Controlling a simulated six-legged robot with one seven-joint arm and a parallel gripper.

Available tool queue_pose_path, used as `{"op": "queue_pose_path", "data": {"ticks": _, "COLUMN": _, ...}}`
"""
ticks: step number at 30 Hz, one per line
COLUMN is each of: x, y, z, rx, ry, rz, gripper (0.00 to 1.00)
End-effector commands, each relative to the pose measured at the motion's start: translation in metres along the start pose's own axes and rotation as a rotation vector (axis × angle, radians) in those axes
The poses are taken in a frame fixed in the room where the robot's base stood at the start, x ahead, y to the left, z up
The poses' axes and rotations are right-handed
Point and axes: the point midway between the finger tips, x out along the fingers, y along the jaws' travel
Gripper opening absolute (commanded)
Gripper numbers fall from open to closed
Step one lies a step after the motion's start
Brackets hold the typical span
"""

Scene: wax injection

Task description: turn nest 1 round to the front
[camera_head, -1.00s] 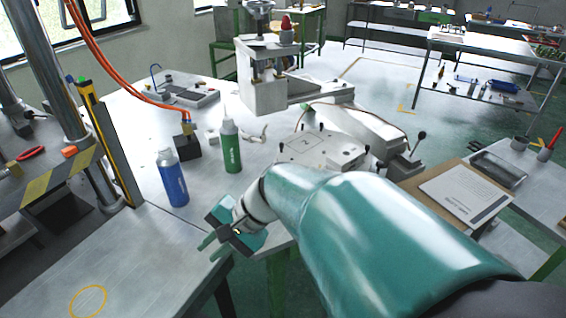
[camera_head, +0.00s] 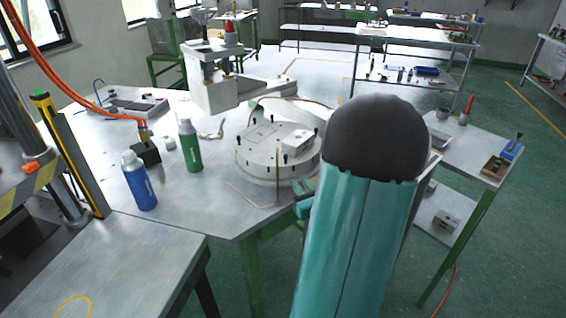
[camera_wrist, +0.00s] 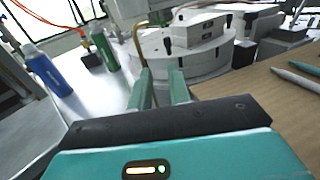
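The round grey turntable (camera_head: 262,168) stands at the front edge of the bench, with several dark pegs around its rim. A pale block (camera_head: 297,141) sits on its right side. I cannot read which nest is nest 1. In the wrist view the turntable (camera_wrist: 200,62) is just ahead, with a brass-coloured upright rod (camera_wrist: 139,45) at its left. In the head view my arm hides most of the gripper.
A blue bottle (camera_head: 140,183) and a green bottle (camera_head: 190,147) stand left of the turntable, near a black block (camera_head: 146,153). A grey press (camera_head: 212,85) stands behind it. In the wrist view a brown board (camera_wrist: 268,100) with pens lies at right.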

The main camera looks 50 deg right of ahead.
Motion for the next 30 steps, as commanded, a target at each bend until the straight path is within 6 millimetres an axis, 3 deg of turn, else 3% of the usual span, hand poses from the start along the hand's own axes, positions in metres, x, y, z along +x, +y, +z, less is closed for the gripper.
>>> {"op": "queue_pose_path", "data": {"ticks": 3, "x": 0.001, "y": -0.014, "z": -0.004, "rx": 0.022, "ry": -0.002, "rz": -0.044, "gripper": 0.19}}
{"op": "queue_pose_path", "data": {"ticks": 7, "x": 0.014, "y": -0.016, "z": -0.004, "rx": 0.02, "ry": -0.002, "rz": -0.042, "gripper": 0.19}}
{"op": "queue_pose_path", "data": {"ticks": 21, "x": 0.104, "y": -0.019, "z": -0.004, "rx": 0.02, "ry": -0.003, "rz": -0.038, "gripper": 0.19}}
{"op": "queue_pose_path", "data": {"ticks": 30, "x": 0.137, "y": -0.019, "z": -0.004, "rx": 0.02, "ry": -0.002, "rz": -0.04, "gripper": 0.19}}
